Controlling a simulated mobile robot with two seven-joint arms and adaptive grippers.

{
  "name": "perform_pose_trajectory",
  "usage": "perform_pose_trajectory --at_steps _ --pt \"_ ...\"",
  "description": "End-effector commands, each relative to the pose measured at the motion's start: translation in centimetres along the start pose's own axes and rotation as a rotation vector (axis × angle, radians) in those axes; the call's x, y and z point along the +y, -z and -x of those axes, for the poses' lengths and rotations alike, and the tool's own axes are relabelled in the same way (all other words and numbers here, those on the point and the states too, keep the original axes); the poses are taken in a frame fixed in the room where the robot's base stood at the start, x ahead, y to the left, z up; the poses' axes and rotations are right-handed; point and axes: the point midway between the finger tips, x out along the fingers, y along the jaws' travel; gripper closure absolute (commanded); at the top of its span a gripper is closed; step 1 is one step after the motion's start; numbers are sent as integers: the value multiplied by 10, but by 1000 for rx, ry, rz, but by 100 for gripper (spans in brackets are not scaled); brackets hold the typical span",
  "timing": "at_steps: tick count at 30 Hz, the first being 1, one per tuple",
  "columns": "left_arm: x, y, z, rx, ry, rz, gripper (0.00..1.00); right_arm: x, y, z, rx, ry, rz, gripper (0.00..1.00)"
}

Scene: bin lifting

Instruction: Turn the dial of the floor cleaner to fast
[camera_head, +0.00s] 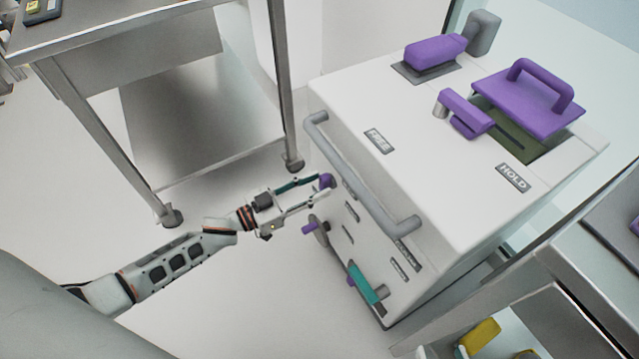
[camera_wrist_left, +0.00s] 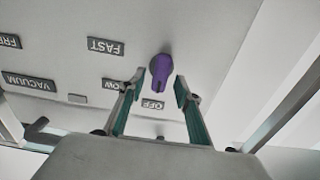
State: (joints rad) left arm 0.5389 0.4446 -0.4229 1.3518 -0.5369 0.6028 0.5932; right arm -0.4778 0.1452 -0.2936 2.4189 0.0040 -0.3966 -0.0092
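The floor cleaner (camera_head: 430,165) is a large white box with a grey handlebar (camera_head: 360,170). Its purple dial (camera_head: 326,180) sits on the front panel, and it also shows in the left wrist view (camera_wrist_left: 160,68). The dial's narrow end points to the OFF label (camera_wrist_left: 152,104). A FAST label (camera_wrist_left: 104,47) is left of the dial, with a partly hidden label ending in OW (camera_wrist_left: 110,86) below it. My left gripper (camera_head: 322,186) is open, its teal-padded fingertips (camera_wrist_left: 157,87) on either side of the dial's narrow end. Contact cannot be told. My right gripper is out of view.
The handlebar runs just above the dial. A disc with a purple knob (camera_head: 308,229) and a teal handle (camera_head: 365,285) are lower on the panel. A metal table (camera_head: 110,22) stands left, and another unit with an open drawer (camera_head: 560,320) stands right. Floor between is clear.

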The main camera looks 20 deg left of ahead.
Motion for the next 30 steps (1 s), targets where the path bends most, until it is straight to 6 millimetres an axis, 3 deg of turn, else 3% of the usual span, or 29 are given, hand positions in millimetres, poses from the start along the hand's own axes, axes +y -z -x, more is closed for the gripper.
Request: perform_pose_trajectory --at_steps 12,13,17,30 --pt "0 0 -12 0 1 1 67 -2 2 -1 5 2 -7 60" --pt "0 0 -12 0 1 1 69 -2 2 -1 5 2 -7 60" --pt "0 0 -12 0 1 0 100 -2 2 -1 5 2 -7 60" --pt "1 0 -11 -1 1 -53 100 -2 1 -1 5 3 -7 60"
